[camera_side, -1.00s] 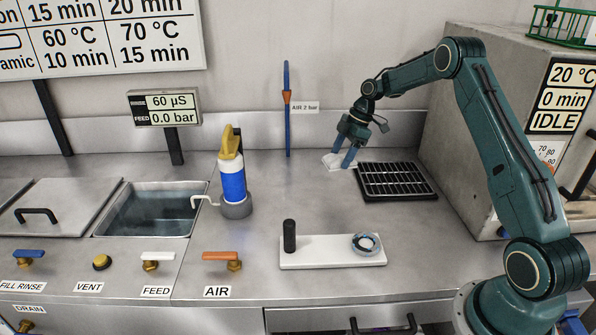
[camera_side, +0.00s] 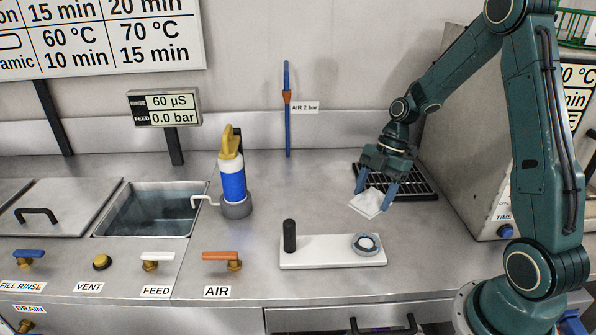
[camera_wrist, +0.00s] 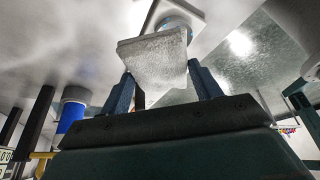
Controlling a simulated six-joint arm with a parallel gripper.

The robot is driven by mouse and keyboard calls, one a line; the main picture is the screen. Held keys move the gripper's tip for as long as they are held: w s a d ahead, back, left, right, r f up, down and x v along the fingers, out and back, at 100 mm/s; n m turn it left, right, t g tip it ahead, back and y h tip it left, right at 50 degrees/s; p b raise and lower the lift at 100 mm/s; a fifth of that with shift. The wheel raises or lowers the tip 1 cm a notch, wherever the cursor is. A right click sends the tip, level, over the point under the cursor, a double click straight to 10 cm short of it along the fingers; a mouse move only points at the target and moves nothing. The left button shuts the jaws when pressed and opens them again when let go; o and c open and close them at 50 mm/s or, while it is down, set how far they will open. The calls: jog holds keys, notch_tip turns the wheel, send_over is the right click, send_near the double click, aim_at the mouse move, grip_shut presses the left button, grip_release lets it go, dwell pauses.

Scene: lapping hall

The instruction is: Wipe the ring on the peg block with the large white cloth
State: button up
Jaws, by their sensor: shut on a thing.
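The ring (camera_side: 368,244) lies on the right end of the white peg block (camera_side: 325,259), and a dark upright peg (camera_side: 289,236) stands at its left end. My gripper (camera_side: 375,202) is shut on the large white cloth (camera_side: 368,204), above the bench just behind the ring. In the wrist view, the cloth (camera_wrist: 155,58) spans between my blue fingers (camera_wrist: 160,92) and hides part of the ring (camera_wrist: 178,22) and block beyond it. The cloth and the ring appear apart.
A black rack (camera_side: 412,181) lies behind my gripper. A blue bottle with a yellow top (camera_side: 232,178) stands in a grey holder at the left, beside a water basin (camera_side: 150,208). A large grey machine (camera_side: 462,150) stands at the right. The bench around the block is clear.

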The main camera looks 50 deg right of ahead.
jog(key=shift+n, duration=0.5)
jog(key=s, duration=0.1)
jog(key=s+a, duration=0.1)
jog(key=s, duration=0.1)
jog(key=s+a, duration=0.1)
jog(key=shift+s+a, duration=0.2)
jog(key=shift+a, duration=0.05)
jog(key=shift+f, duration=0.2)
